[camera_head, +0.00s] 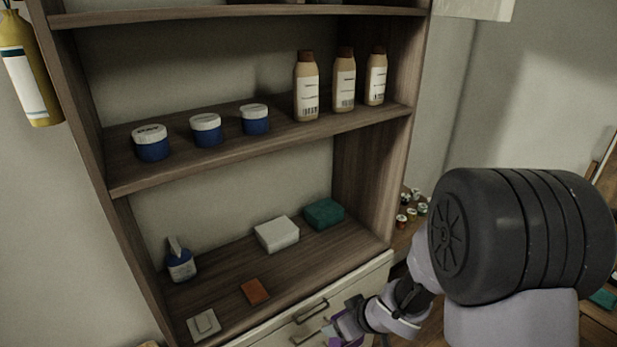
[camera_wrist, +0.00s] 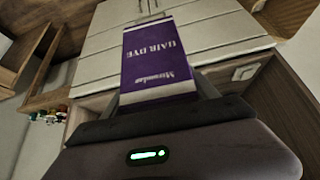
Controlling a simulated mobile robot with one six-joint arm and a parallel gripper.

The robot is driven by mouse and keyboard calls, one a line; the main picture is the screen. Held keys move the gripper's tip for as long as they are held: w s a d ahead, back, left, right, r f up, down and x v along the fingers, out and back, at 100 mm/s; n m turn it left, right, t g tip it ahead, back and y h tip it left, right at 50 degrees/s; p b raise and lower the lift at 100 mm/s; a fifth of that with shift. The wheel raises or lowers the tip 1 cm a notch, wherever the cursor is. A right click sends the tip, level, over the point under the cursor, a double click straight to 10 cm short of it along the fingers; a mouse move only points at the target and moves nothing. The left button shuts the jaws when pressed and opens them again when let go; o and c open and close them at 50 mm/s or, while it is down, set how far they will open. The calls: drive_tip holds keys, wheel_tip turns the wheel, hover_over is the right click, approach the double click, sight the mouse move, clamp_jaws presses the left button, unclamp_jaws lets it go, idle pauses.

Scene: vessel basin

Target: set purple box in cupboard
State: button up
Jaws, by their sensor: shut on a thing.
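The purple box, purple and white with "HAIR DYE" lettering, is held between the fingers of my gripper (camera_wrist: 165,92) in the wrist view, where the box (camera_wrist: 158,55) fills the upper middle. In the head view my gripper (camera_head: 338,329) is low at the centre right, in front of the drawers, and only a small purple part of the box (camera_head: 333,342) shows at the bottom edge. The wooden cupboard (camera_head: 368,180) has open shelves above pale drawers (camera_head: 300,320). My gripper is outside it, below the level of its lower open shelf.
The lower shelf holds a blue bottle (camera_head: 181,262), a white block (camera_head: 277,234), a green block (camera_head: 324,213), an orange piece (camera_head: 254,291) and a white square (camera_head: 203,324). Blue jars (camera_head: 206,130) and tan bottles (camera_head: 344,80) stand above. Bare shelf lies between items.

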sight(363, 337)
drive_tip(key=d+r+m+t+h, duration=0.1)
drive_tip(key=d+r+m+h, duration=0.2)
drive_tip(key=d+r+m, duration=0.45)
drive_tip(key=shift+n, duration=0.65)
drive_tip(key=f+b, duration=0.4)
drive_tip(key=b, duration=0.1)
drive_tip(key=a+f+b, duration=0.1)
drive_tip(key=f+b, duration=0.3)
drive_tip(key=f, duration=0.1)
drive_tip(key=a+f+b, duration=0.1)
drive_tip(key=f+b, duration=0.3)
drive_tip(key=b, duration=0.1)
drive_tip(key=shift+s+a+f+b, duration=0.15)
drive_tip(key=shift+f+b, duration=0.15)
drive_tip(key=shift+f, duration=0.05)
drive_tip(key=shift+r, duration=0.15)
